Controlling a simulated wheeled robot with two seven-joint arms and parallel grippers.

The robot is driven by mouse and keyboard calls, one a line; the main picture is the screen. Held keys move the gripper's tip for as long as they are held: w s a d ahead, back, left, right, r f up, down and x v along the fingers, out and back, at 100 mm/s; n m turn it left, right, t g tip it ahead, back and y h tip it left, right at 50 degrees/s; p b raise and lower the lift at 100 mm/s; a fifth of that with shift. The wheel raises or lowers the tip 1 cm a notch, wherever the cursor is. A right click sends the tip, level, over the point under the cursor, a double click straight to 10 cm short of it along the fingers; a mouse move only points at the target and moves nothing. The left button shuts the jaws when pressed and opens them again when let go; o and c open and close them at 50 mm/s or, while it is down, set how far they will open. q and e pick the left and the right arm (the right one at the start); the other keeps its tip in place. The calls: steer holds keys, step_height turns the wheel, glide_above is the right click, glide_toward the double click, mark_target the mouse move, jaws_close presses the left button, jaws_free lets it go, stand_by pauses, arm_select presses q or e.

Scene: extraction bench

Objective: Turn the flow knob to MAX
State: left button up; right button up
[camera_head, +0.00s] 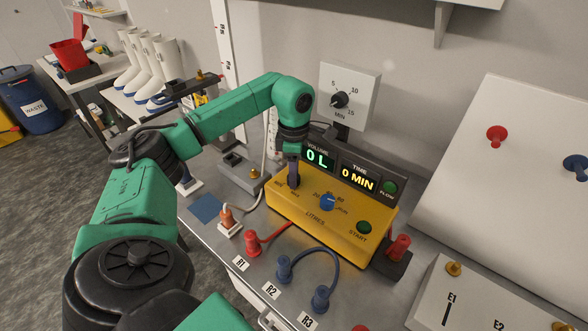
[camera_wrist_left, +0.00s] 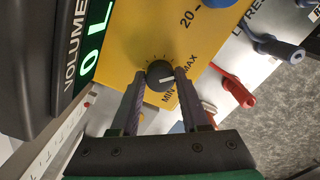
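The yellow control box (camera_head: 262,200) stands on the bench; its front also shows in the left wrist view (camera_wrist_left: 125,45). A black flow knob (camera_wrist_left: 160,72) with a white pointer sits on it beside the MIN and MAX labels. The pointer faces right in the left wrist view, towards the space between the two labels. My left gripper (camera_wrist_left: 161,74) has one finger on each side of the knob, and both fingers appear to touch it. In the head view my left gripper (camera_head: 294,172) hides the knob. My right gripper is not in view.
A blue dial (camera_head: 327,202), green START button (camera_head: 364,228) and display panel (camera_head: 340,171) reading 0 L and 0 MIN are close by. Red (camera_head: 253,242) and blue (camera_head: 284,268) hose connectors stand in front. A wall timer (camera_head: 340,100) hangs behind.

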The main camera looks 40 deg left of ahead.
arm_select(q)
steer(key=o, duration=0.3)
steer(key=shift+r, duration=0.1)
steer(key=shift+o, duration=0.2)
steer(key=shift+r, duration=0.35)
step_height(320, 180, up, 14)
steer(key=p, duration=0.2)
steer(key=shift+f, duration=0.1)
